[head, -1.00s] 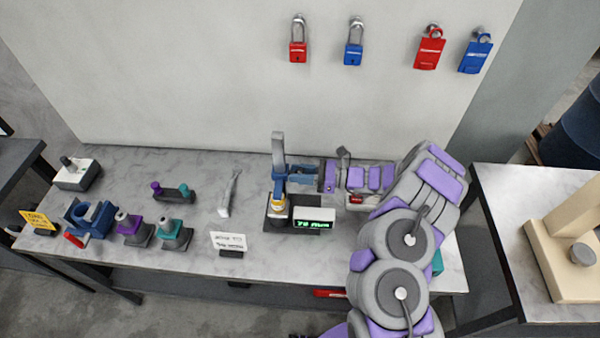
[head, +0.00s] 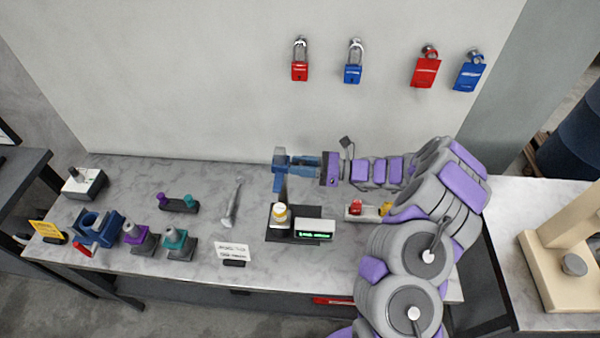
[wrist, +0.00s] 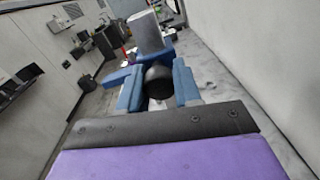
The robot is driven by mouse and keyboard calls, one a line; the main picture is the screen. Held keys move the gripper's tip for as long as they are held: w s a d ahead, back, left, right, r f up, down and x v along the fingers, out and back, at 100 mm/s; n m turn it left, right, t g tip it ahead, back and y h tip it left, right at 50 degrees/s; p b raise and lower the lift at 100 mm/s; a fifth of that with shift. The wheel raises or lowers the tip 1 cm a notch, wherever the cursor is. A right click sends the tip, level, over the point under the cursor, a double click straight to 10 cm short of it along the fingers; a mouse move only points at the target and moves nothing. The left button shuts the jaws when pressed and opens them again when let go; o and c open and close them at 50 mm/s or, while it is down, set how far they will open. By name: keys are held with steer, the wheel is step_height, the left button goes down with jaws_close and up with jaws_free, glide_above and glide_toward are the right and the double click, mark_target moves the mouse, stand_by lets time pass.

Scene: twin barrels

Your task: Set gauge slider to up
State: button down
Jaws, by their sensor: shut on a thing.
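The height gauge has a dark base (head: 272,235), a green-lit display (head: 314,231) and an upright post (head: 284,190). The display digits are too small to read. My gripper (head: 291,163) has blue fingers and is near the top of the post, well above the base. In the wrist view its fingers (wrist: 157,84) are shut on a rounded black part (wrist: 158,78), which looks like the gauge slider. A grey block-like piece (wrist: 146,32) stands just beyond it. The fingers hide most of the slider in the head view.
A small white and yellow cylinder (head: 281,213) stands on the gauge base under my gripper. A caliper-like tool (head: 232,204) and a white card (head: 233,250) lie left. A tray (head: 361,211) with a red item is right. Padlocks (head: 300,66) hang on the wall.

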steer(key=shift+w+d+r, duration=0.1)
steer(key=shift+w+r, duration=0.1)
steer(key=shift+r, duration=0.25)
steer(key=c, duration=1.1)
jaws_free()
steer(key=o, duration=0.3)
steer(key=shift+s+d+f, duration=0.1)
steer(key=shift+d, duration=0.05)
steer(key=d, duration=0.5)
steer(key=s+d, duration=0.1)
steer(key=d, duration=0.5)
steer(key=d+p, duration=0.1)
steer(key=d, duration=0.5)
steer(key=shift+s+d+f, duration=0.1)
steer(key=shift+s+d, duration=0.1)
